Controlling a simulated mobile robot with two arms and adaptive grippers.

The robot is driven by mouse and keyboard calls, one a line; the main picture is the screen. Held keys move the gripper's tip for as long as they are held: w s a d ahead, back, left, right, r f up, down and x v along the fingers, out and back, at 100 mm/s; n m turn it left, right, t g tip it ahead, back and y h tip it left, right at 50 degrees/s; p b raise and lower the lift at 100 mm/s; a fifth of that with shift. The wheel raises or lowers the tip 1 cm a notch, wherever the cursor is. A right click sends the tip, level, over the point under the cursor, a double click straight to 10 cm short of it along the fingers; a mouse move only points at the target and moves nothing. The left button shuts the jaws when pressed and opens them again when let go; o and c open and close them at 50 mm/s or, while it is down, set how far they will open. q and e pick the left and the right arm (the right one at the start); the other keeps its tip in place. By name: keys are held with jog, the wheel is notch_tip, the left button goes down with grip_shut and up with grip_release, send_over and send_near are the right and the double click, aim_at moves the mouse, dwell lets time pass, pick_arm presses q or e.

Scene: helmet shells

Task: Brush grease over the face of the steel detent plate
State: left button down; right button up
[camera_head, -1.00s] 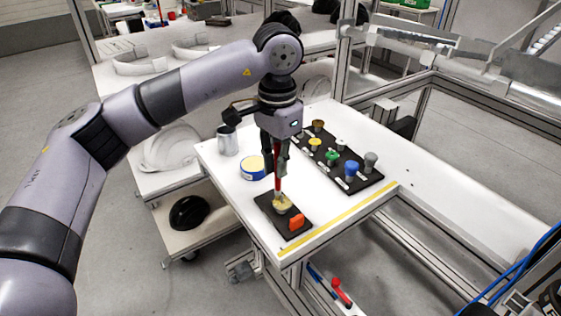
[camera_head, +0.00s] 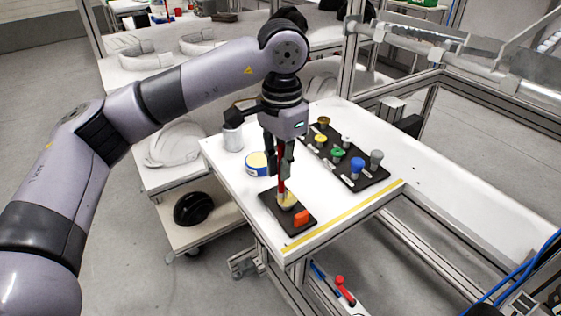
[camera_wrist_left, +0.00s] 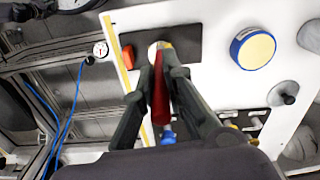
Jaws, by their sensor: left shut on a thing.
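My left gripper (camera_head: 280,165) is shut on the red handle of a brush (camera_head: 282,184) and holds it almost upright, bristles down. The bristle end is at a small round pale piece (camera_head: 288,203), apparently the detent plate, on a black base (camera_head: 270,198). Yellowish colour shows there; I cannot tell bristles from grease. In the left wrist view the red brush (camera_wrist_left: 160,95) lies between the fingers, partly covering the round piece (camera_wrist_left: 153,50). A blue tin with a pale yellow top (camera_head: 257,163) stands behind the base. My right gripper is not in view.
An orange block (camera_head: 301,218) sits on the base beside the round piece. A metal can (camera_head: 233,139) stands at the table's left edge. A black board (camera_head: 374,181) with several coloured knobs lies to the right. The white table is clear farther right.

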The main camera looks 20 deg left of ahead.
pick_arm(q)
jog(key=shift+s+d, duration=0.1)
jog(key=shift+d, duration=0.3)
jog(key=shift+w+d, duration=0.3)
jog(key=shift+d, duration=0.3)
jog(key=shift+w+d, duration=0.1)
jog(key=shift+w, duration=0.3)
jog(key=shift+w+a, duration=0.35)
jog(key=shift+w, duration=0.2)
jog(key=shift+w+a, duration=0.15)
jog(key=shift+a, duration=0.2)
jog(key=shift+a, duration=0.25)
jog(key=shift+s+a, duration=0.35)
dwell(0.4)
